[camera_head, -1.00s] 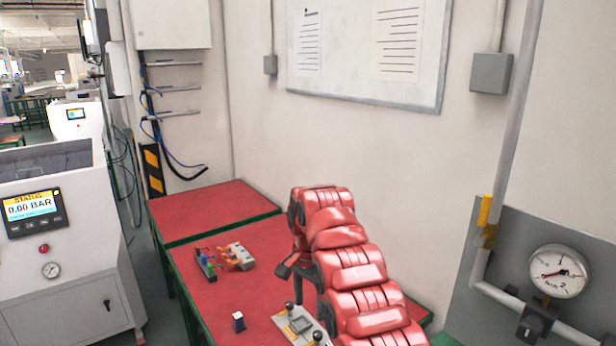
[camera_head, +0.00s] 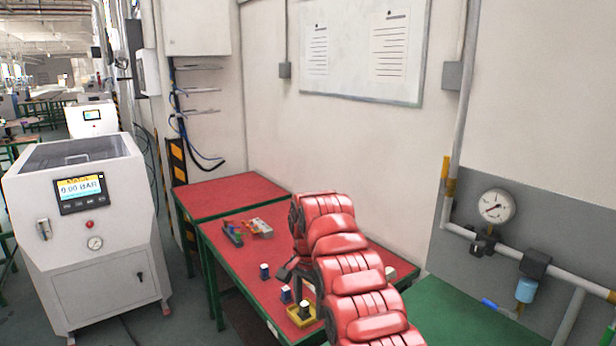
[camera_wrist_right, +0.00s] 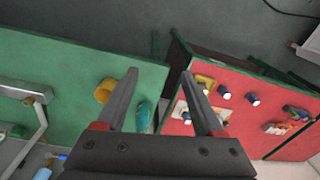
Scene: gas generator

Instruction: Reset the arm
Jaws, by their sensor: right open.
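My right arm (camera_head: 345,260), with red segmented covers, reaches up from the bottom of the head view over the red-topped table. Its dark gripper (camera_head: 284,272) shows small and partly hidden at the arm's left side. In the right wrist view the two fingers of my right gripper (camera_wrist_right: 160,76) are spread apart with nothing between them. Below them are the edges of a green table (camera_wrist_right: 75,65) and the red-topped table (camera_wrist_right: 250,125). My left gripper is not in view.
Small blue-and-white pieces (camera_head: 264,271) and a yellow tray (camera_head: 302,316) sit on the red table. Colored parts (camera_head: 258,228) lie farther back. A white machine reading 0.00 BAR (camera_head: 85,215) stands left. A pressure gauge (camera_head: 496,206) and pipes line the right wall.

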